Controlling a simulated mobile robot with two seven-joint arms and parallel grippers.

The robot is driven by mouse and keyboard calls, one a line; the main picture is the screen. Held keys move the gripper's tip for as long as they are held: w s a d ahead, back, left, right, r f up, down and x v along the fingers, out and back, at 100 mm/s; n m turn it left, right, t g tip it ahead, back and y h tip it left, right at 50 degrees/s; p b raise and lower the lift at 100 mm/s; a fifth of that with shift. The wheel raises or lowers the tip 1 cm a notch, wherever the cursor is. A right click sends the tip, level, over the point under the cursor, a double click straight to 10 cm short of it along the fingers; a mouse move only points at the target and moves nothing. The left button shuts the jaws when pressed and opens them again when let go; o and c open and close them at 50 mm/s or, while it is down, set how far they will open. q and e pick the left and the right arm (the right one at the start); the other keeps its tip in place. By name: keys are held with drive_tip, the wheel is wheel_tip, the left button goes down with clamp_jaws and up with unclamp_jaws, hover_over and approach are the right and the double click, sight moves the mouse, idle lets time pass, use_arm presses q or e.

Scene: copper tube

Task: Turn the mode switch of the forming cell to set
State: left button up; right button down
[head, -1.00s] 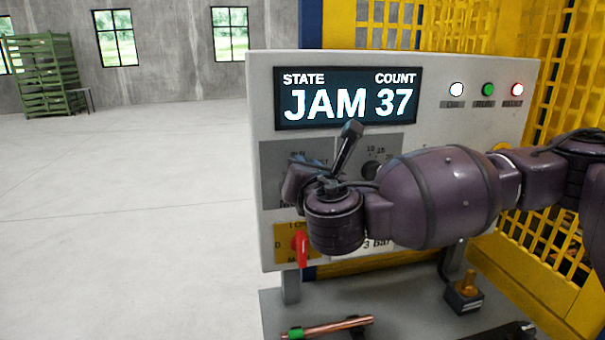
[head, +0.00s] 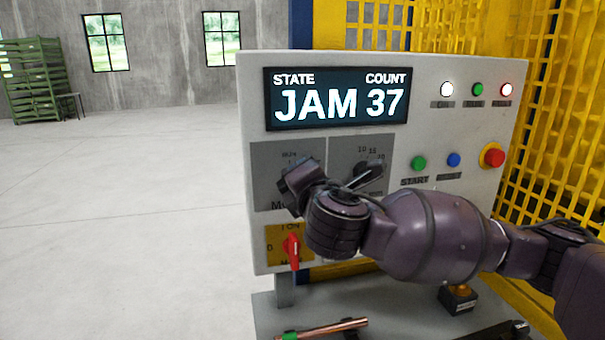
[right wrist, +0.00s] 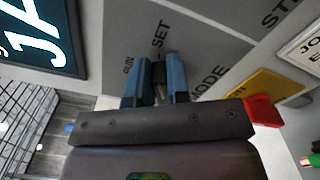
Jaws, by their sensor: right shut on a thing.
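The mode switch (right wrist: 159,92) is a dark knob on a grey plate (right wrist: 205,30) marked RUN, SET and MODE, seen in the right wrist view. My right gripper (right wrist: 157,82) has its two blue fingers on either side of the knob and is shut on it. In the head view the right gripper (head: 291,187) is at the lower left of the panel (head: 430,215), and my wrist hides the knob. Which mark the knob points to is hard to tell. The display (head: 337,97) reads STATE JAM, COUNT 37. My left gripper is not in view.
A red rotary handle (head: 292,251) on a yellow plate sits just below my right gripper. Another dial plate (head: 345,150) lies to its right, partly behind my wrist. Start button (head: 419,163), blue button (head: 453,160) and red stop button (head: 493,157) are farther right. A copper tube (head: 330,328) lies below.

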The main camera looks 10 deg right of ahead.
drive_tip(key=shift+f, duration=0.1)
idle(0.4)
drive_tip(key=c, duration=1.1)
unclamp_jaws()
drive_tip(key=s+p, duration=0.2)
drive_tip(key=s, duration=0.8)
drive_tip(key=shift+s+p, duration=0.35)
drive_tip(key=shift+s, duration=0.05)
